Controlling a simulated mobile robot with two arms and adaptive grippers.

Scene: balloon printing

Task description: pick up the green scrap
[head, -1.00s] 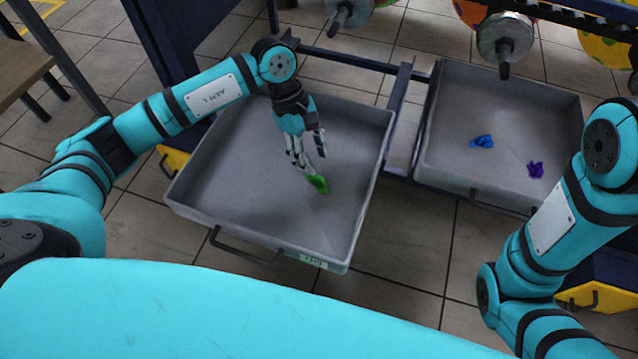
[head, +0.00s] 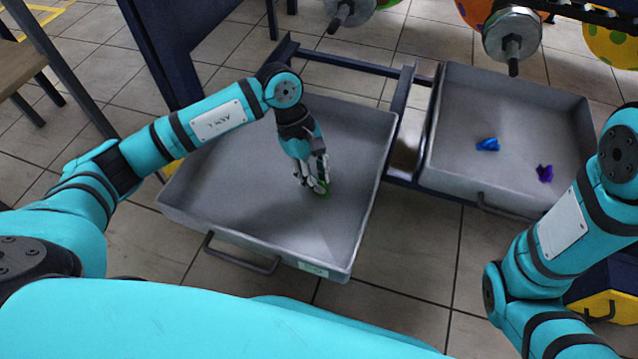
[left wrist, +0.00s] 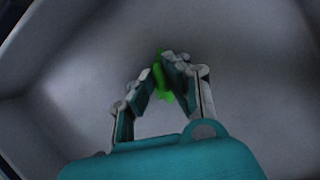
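The green scrap (head: 322,188) is a small crumpled piece low in the left grey tray (head: 230,205), partly hidden by my fingers in the head view. My left gripper (head: 317,184) reaches down into this tray, with its fingertips at the scrap. In the left wrist view the fingers of the left gripper (left wrist: 160,72) lean together, and the green scrap (left wrist: 158,77) shows between their tips, sticking out above and below them. The gripper looks shut on it. My right arm is at the right of the head view; its gripper is out of view.
A second grey tray (head: 455,150) on the right holds a blue scrap (head: 488,145) and a purple scrap (head: 545,173). A dark blue frame bar (head: 400,110) runs between the trays. Metal nozzles (head: 512,40) hang above. The rest of the left tray is bare.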

